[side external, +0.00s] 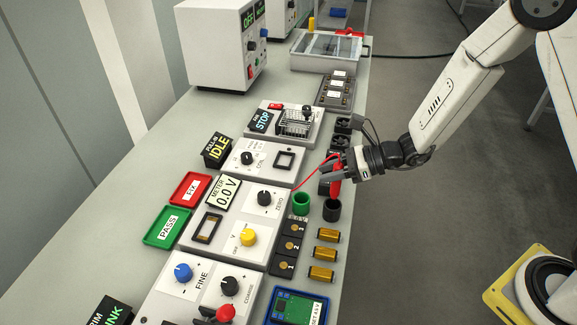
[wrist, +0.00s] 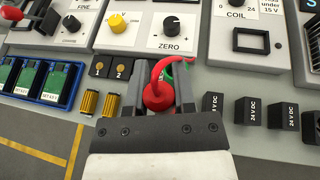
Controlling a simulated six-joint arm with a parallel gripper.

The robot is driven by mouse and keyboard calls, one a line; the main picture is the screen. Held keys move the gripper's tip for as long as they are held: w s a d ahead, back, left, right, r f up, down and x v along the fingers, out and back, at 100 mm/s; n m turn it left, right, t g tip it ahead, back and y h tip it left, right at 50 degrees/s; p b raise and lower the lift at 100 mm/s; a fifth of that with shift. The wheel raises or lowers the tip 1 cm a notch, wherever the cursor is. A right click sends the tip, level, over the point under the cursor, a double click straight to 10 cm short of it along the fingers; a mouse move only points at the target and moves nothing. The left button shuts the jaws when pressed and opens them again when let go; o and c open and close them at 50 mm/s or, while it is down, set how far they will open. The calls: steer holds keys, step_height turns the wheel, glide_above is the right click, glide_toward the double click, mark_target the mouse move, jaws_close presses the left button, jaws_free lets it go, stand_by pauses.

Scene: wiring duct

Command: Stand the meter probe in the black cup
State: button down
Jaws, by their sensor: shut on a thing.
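The red meter probe (side external: 336,184) is held in my gripper (side external: 337,170), roughly upright with its lower end pointing down. A thin red lead runs from its top to the left. The black cup (side external: 332,212) stands on the bench right under the probe in the side view. The probe's lower end is at or just above the cup's mouth; I cannot tell whether it is inside. In the wrist view the red probe (wrist: 157,95) sits between the fingers of my gripper (wrist: 160,80), and the black cup is hidden behind them.
A green cup (side external: 302,202) stands just left of the black cup. Black 24 V DC blocks (wrist: 247,111) lie to the right in the wrist view. Brass cylinders (side external: 325,254) lie nearer the camera. The meter panel (side external: 265,197) is beyond the green cup.

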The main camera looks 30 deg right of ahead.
steer(key=shift+f, duration=1.15)
steer(key=shift+c, duration=1.8)
jaws_free()
steer(key=v, duration=0.7)
steer(key=shift+s+d, duration=0.15)
steer(key=shift+d, duration=0.15)
steer(key=shift+r, duration=0.1)
